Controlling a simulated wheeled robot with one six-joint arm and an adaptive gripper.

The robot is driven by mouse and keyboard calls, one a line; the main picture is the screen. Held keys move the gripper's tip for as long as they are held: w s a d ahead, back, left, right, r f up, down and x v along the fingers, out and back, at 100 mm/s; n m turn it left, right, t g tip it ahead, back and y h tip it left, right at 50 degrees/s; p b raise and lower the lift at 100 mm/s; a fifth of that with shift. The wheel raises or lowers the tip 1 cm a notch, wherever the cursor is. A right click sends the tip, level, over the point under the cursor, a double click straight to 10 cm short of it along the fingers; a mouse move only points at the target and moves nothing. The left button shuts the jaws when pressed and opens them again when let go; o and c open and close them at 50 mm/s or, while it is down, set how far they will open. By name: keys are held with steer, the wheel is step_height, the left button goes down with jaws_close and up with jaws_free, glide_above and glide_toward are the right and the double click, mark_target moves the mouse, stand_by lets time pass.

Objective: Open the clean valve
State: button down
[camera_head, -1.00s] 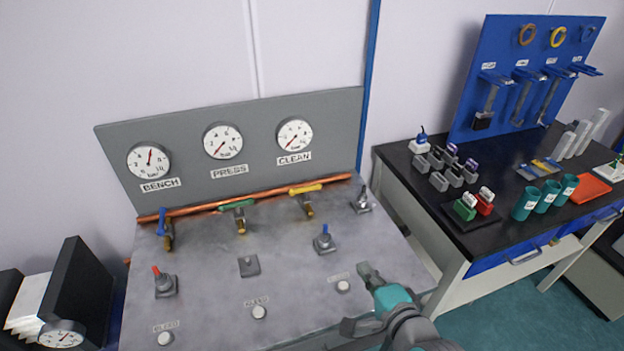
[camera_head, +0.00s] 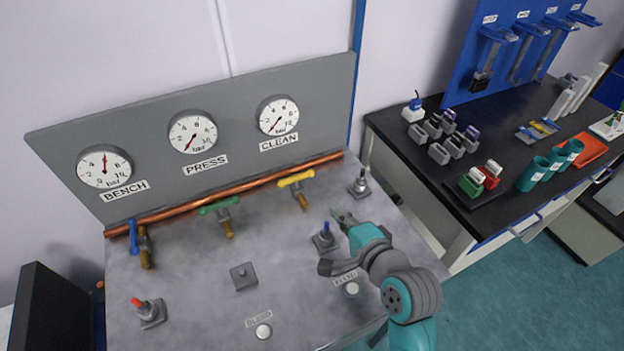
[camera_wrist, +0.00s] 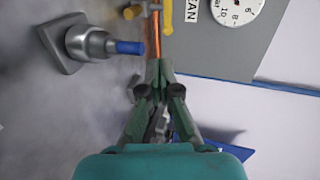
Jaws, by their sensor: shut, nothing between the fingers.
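The clean valve has a yellow lever (camera_head: 296,179) on a brass body, below the CLEAN gauge (camera_head: 278,116). The lever lies along the copper pipe, roughly level with it. In the wrist view, part of the yellow lever (camera_wrist: 165,14) shows at the top edge. My gripper (camera_head: 340,215) is shut and empty, above the bench to the lower right of the yellow lever and apart from it. It is close to the blue-tipped fitting (camera_head: 325,238), which also shows in the wrist view (camera_wrist: 128,47) at upper left. The CLEAN gauge needle points to the low end.
The copper pipe (camera_head: 240,192) runs along the back panel. A green lever (camera_head: 219,205) and a blue lever (camera_head: 133,237) sit farther left. A grey knobbed fitting (camera_head: 359,182) stands right of the yellow lever. A black side table (camera_head: 430,180) with samples is at right.

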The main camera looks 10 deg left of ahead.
mark_target(308, 176)
steer(key=x, duration=1.2)
steer(key=shift+w+a+r, duration=0.2)
steer(key=shift+w+r, duration=0.05)
steer(key=shift+w+a, duration=0.35)
steer(key=shift+w, duration=0.25)
